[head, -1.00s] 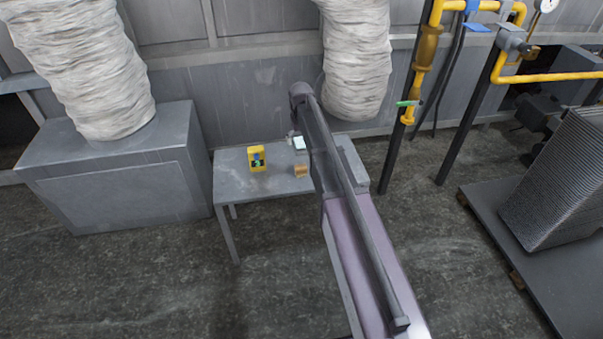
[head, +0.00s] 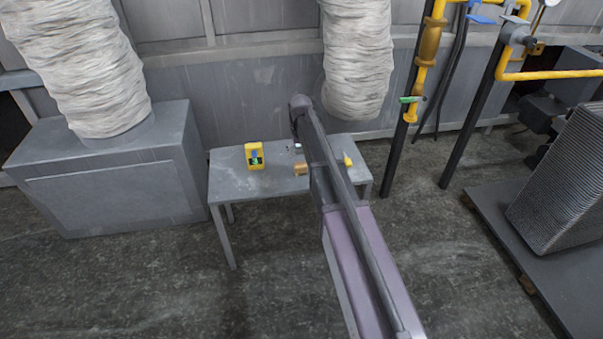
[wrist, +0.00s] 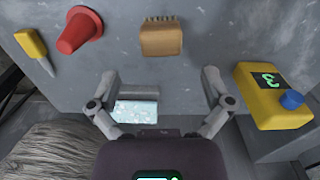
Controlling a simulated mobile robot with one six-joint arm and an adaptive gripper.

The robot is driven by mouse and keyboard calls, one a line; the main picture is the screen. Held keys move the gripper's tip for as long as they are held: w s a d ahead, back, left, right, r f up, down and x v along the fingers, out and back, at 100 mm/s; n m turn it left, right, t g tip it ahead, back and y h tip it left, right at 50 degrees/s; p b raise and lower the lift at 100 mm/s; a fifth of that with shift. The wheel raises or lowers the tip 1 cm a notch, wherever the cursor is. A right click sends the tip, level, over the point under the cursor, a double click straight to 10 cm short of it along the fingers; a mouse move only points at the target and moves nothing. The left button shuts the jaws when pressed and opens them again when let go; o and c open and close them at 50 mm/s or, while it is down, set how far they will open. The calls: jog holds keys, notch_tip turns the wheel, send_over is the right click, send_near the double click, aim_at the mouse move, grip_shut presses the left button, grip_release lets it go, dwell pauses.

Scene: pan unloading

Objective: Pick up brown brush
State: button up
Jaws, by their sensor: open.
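The brown brush (wrist: 161,39) lies on the grey table in the wrist view, with its dark bristles toward the picture's top edge. It is also small in the head view (head: 300,170), just left of my arm. My gripper (wrist: 161,75) is open in the wrist view, its two fingers spread wide. The brush is ahead of the fingertips, roughly centred between them and apart from both. In the head view my arm hides most of the gripper.
The grey table (head: 229,183) also holds a yellow device (wrist: 273,97) with a blue knob, a red cone-shaped thing (wrist: 80,31), a yellow-handled tool (wrist: 31,43) and a pale, shiny-faced block (wrist: 135,111) near the left finger. A wall and white duct (head: 357,65) stand behind.

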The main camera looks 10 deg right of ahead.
aim_at(300, 164)
jog(key=shift+f, duration=0.3)
jog(key=shift+s+f+b, duration=0.1)
jog(key=shift+f+b, duration=2.35)
jog(key=shift+b, duration=0.15)
jog(key=c, duration=1.2)
